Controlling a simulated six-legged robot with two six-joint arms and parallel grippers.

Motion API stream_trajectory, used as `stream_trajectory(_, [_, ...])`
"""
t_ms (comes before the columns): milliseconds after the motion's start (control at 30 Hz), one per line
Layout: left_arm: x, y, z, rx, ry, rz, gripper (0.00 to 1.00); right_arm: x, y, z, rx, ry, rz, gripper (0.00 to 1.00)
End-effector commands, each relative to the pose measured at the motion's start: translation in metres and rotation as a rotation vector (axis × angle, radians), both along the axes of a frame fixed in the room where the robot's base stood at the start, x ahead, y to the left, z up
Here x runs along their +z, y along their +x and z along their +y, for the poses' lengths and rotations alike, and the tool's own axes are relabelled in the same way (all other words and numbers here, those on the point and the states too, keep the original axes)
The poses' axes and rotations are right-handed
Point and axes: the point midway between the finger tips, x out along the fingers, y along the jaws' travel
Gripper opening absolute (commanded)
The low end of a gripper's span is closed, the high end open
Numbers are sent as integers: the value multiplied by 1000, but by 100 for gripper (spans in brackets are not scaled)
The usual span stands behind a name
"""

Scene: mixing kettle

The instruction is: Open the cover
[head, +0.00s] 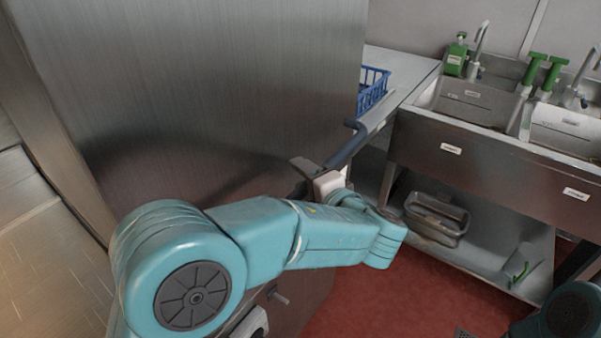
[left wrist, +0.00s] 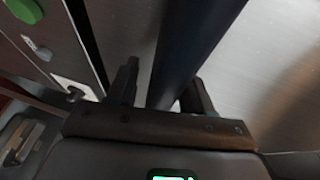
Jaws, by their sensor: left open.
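A large brushed-steel kettle body or cover (head: 220,90) fills the left and middle of the head view; I cannot tell where the cover's edge runs. A dark blue bar handle (head: 346,148) with a bent end sticks out at its lower right. My left gripper (head: 314,171) is at the lower end of this handle. In the left wrist view the dark bar (left wrist: 190,45) runs between the two open fingers of the left gripper (left wrist: 160,85). The fingers stand on either side of it, apart from each other. My right gripper is not in view.
A steel double sink (head: 460,150) stands at the right, with a grey bin (head: 436,218) on its lower shelf. A blue basket (head: 372,90) sits on the counter behind the handle. Red floor (head: 375,300) is clear in front of the sink.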

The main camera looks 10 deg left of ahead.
Motion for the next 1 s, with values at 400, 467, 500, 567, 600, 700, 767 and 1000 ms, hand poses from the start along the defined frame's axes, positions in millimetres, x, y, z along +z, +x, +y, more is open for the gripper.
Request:
stream_trajectory(400, [0, -2, -2, -1, 1, 1, 24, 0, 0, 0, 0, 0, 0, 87])
stream_trajectory(467, [0, -2, -2, -1, 1, 1, 5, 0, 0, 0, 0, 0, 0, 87])
stream_trajectory(500, [0, -1, -2, -1, 1, 1, 0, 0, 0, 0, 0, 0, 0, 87])
stream_trajectory(567, [0, -1, -1, -1, 1, 1, 0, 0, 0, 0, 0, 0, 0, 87])
stream_trajectory(600, [0, 1, 1, 0, 1, 1, 0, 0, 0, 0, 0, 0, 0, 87])
stream_trajectory(700, [3, 0, 0, 0, 0, 0, 0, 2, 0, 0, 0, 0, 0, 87])
stream_trajectory(767, [8, 0, 0, 0, 0, 0, 0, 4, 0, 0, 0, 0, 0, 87])
stream_trajectory(1000, [59, 1, 0, -1, -2, -10, 0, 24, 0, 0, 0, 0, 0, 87])
